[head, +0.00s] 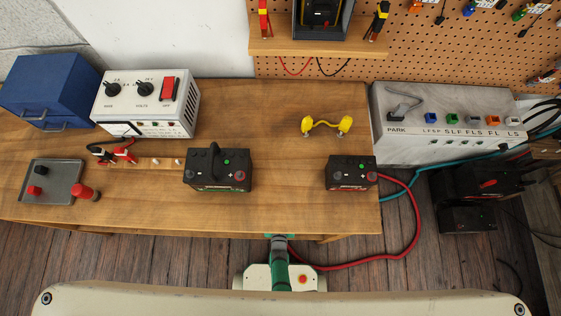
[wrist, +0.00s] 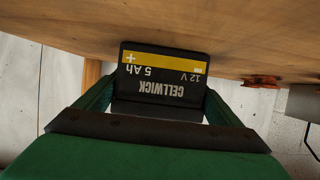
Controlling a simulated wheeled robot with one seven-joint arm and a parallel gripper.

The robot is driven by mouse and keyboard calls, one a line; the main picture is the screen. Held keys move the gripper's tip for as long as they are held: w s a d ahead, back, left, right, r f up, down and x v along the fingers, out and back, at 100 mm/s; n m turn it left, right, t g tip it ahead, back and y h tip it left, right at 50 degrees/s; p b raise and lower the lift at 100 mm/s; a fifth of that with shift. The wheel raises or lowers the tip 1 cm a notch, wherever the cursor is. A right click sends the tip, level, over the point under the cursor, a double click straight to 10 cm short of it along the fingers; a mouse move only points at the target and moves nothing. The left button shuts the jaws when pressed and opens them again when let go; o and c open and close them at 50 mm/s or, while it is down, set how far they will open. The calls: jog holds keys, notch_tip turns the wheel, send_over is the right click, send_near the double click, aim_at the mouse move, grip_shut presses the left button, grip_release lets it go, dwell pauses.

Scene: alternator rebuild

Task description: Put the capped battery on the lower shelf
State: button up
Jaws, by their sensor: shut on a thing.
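In the wrist view my gripper (wrist: 160,98) has its green fingers shut on the sides of a black battery (wrist: 160,88). Its yellow-banded CELLWICK 12 V 5 Ah label reads upside down in that view. The battery's terminals and any caps on them are out of sight. In the head view my green arm (head: 280,262) reaches in at the front edge of the wooden bench (head: 290,215), and the gripper and held battery are hidden there. I cannot make out the lower shelf clearly.
Two more batteries stand on the bench, one with a handle (head: 205,182) and one (head: 345,176) near a red cable (head: 410,220). A charger (head: 150,100), blue box (head: 45,90), tray (head: 65,170) and grey test box (head: 440,140) are also there. Dark units (head: 465,217) stand at right.

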jog(key=shift+w, duration=0.1)
jog(key=o, duration=1.9)
jog(key=shift+s+f, duration=0.1)
jog(key=shift+s, duration=0.1)
jog(key=v, duration=1.2)
jog(key=shift+w, duration=0.1)
